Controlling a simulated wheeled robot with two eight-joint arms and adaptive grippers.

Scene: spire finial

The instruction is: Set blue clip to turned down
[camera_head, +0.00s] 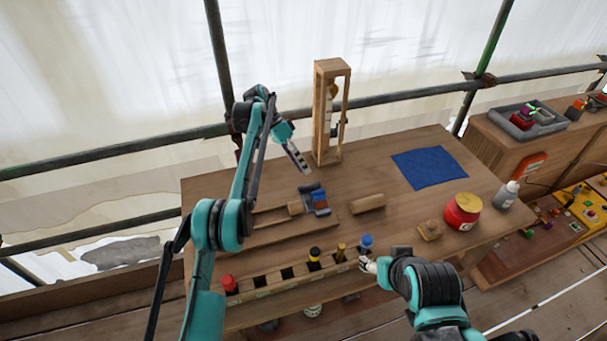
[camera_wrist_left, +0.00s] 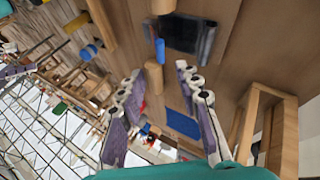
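A small blue piece (camera_head: 320,200), which may be the blue clip, sits on a dark block at the middle of the wooden bench. In the left wrist view a short blue bar (camera_wrist_left: 160,52) shows beside a dark block (camera_wrist_left: 187,35); whether it is turned up or down I cannot tell. My left gripper (camera_head: 300,162) hangs above and behind the blue piece, near the wooden frame. Its two fingers (camera_wrist_left: 165,88) are apart with nothing between them, clear of the blue bar. My right gripper (camera_head: 368,265) is at the bench's front, by the rack; its fingers are too small to read.
A tall wooden frame (camera_head: 330,112) stands at the back of the bench (camera_head: 388,205). A rack (camera_head: 270,283) with several capped items runs along the front. The blue cloth (camera_head: 428,167) lies flat.

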